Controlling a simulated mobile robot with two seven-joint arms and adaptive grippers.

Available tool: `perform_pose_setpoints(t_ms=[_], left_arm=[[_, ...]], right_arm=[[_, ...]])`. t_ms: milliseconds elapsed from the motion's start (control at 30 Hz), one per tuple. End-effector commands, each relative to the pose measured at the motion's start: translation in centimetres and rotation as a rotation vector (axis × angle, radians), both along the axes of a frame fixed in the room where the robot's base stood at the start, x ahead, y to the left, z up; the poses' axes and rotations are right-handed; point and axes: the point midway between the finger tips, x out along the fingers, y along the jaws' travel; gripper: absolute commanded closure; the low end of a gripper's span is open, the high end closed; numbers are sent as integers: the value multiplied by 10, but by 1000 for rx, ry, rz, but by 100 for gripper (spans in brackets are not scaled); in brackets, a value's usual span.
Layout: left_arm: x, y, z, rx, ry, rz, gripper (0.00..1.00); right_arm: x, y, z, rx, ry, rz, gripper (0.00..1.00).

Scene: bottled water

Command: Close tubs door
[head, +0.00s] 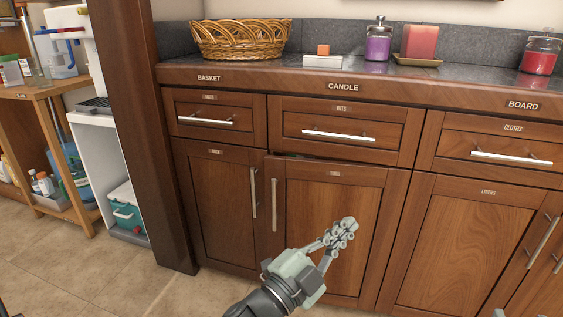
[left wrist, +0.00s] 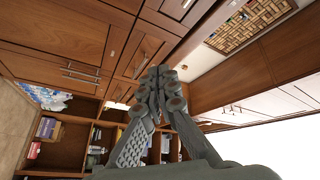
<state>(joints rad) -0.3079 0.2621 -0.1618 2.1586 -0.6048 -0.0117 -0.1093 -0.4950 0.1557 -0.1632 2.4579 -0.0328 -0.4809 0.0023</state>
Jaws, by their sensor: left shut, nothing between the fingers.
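The middle lower cabinet door (head: 300,200), below the CANDLE label, stands slightly ajar, with a dark gap along its top edge. Its small label is too small to read surely, so I cannot confirm that it is the tubs door. A vertical bar handle (head: 274,204) is at its left edge. My left gripper (head: 343,230) is shut and empty in front of this door's lower right part; I cannot tell whether it touches. In the left wrist view the fingers (left wrist: 160,75) meet at their tips. Only a pale sliver, perhaps of my right gripper (head: 498,313), shows at the bottom edge.
The left lower door (head: 225,200) and right lower door (head: 465,240) look closed, as do the drawers above. The counter holds a wicker basket (head: 238,38), a purple jar (head: 378,42) and candles. A wooden post (head: 150,130) stands left. Tiled floor (head: 100,270) is clear there.

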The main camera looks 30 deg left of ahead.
Motion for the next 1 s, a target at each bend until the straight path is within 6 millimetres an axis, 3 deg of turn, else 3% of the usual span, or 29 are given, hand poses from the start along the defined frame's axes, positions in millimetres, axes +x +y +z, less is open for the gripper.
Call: perform_pose_setpoints(t_ms=[100,200,300,400,667,1000], left_arm=[[29,73,-24,265,112,238,100],[38,134,-36,442,177,419,100],[39,180,-38,565,216,557,100],[37,206,-37,634,235,639,100],[55,225,-36,664,241,677,100],[122,248,-37,662,241,675,100]], right_arm=[[-26,-33,-51,-100,336,-66,60],[-60,-59,-88,-163,579,-119,60],[-92,-79,-111,-207,754,-159,60],[-113,-91,-122,-231,859,-184,60],[-129,-100,-129,-248,934,-205,60],[-139,-108,-133,-259,982,-223,60]])
